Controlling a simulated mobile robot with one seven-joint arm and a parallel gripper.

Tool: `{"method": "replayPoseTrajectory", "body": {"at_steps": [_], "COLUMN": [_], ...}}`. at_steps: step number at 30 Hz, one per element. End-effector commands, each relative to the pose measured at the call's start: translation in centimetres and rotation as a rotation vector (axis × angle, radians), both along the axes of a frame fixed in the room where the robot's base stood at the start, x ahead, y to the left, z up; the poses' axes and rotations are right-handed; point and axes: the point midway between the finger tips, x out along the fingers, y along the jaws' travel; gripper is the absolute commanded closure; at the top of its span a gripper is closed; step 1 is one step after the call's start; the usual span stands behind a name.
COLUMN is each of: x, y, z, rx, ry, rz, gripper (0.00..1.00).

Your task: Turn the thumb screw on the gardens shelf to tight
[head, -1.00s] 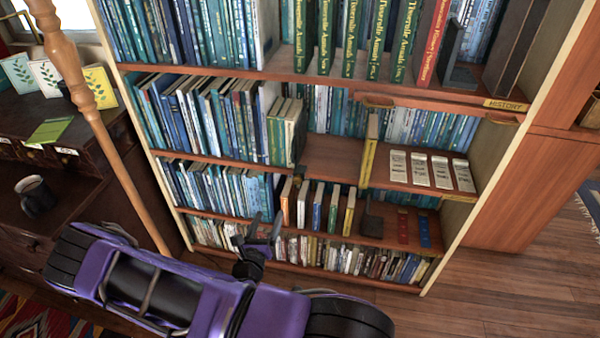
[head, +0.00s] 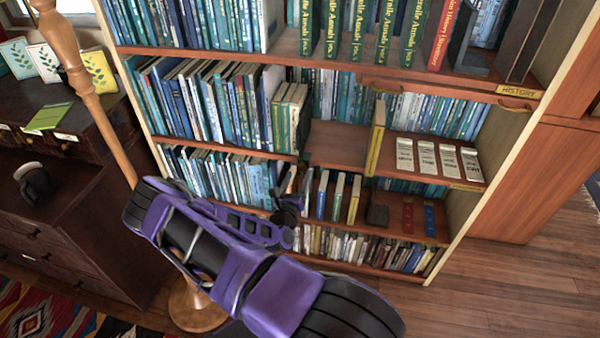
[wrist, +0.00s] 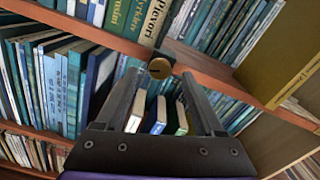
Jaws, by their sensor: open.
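A round brass thumb screw (wrist: 160,68) with a dark slot-like mark sits on a dark mount at the front edge of a wooden shelf board (wrist: 105,35) in the wrist view. My gripper (wrist: 162,80) is open, its two dark fingers pointing up toward the board. The screw shows between the fingertips, and nothing is held. I cannot tell how far the tips are from it, or whether the screw is loose or tight. In the head view my gripper (head: 289,206) is in front of the lower shelves, and the screw cannot be made out.
Books (wrist: 157,115) stand behind and below my fingers. A yellow upright book (head: 376,138) stands right of a bare shelf stretch (head: 338,145). White label cards (head: 427,158) lie farther right. A wooden post (head: 85,90) rises at the left, beside a dark cabinet with a mug (head: 33,181).

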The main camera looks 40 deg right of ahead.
Motion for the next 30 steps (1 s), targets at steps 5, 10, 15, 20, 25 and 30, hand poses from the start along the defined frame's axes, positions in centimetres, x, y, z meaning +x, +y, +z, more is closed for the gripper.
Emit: {"method": "replayPoseTrajectory", "body": {"at_steps": [5, 10, 15, 20, 25, 30], "x": [1.6, 2.1, 2.2, 2.2, 2.2, 2.2], "y": [-1.9, -2.5, -2.6, -2.6, -2.6, -2.6], "z": [-0.1, 0.0, 0.0, 0.0, 0.0, 0.0], "rx": [0.0, 0.0, 0.0, 0.0, 0.0, 0.0], "ry": [-0.002, 0.001, 0.001, 0.001, 0.001, 0.001], "rz": [-0.001, 0.0, 0.0, 0.0, 0.0, 0.0], "gripper": [0.3, 0.3, 0.3, 0.42, 0.73, 1.0]}}
